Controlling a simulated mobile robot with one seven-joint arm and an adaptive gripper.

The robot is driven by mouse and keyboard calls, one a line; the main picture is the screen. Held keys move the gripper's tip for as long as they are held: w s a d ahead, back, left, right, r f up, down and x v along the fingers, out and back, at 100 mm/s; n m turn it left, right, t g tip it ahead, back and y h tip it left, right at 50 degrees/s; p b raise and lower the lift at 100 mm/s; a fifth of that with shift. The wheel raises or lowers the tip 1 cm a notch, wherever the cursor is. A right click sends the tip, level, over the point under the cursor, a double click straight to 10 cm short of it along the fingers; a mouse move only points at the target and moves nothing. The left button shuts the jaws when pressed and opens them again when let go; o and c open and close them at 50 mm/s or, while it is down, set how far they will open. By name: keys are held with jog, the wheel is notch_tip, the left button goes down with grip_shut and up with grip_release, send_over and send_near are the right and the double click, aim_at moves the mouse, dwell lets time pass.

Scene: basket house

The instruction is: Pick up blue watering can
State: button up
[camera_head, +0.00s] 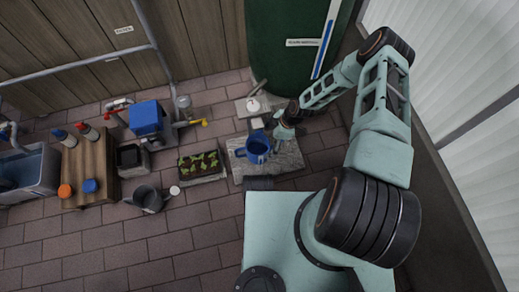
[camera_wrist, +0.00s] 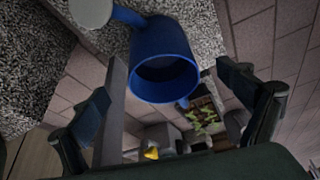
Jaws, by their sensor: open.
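The blue watering can (camera_head: 258,152) stands on a grey stone slab (camera_head: 285,163) in front of the green barrel. In the wrist view the blue watering can (camera_wrist: 160,45) shows its dark round opening, with its spout reaching up and left to a pale round end. My gripper (camera_head: 280,128) is at the can's upper right in the head view. In the wrist view my gripper (camera_wrist: 168,84) is open, with one finger to each side of the can's body. I cannot tell whether either finger touches it.
A green barrel (camera_head: 285,60) stands behind the slab. A seedling tray (camera_head: 201,166) lies left of it. Further left are a dark grey watering can (camera_head: 148,199), a blue box (camera_head: 148,117) and a wooden bench (camera_head: 90,165) with bottles. The brick floor in front is mostly clear.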

jog(key=b, duration=0.3)
send_over(260, 153)
notch_tip(260, 153, down, 8)
jog(key=shift+s+a+f, duration=0.1)
jog(key=shift+s, duration=0.05)
jog(key=shift+c, duration=0.3)
jog(key=c, duration=1.8)
jog(key=shift+c, duration=1)
jog(key=shift+r, duration=0.2)
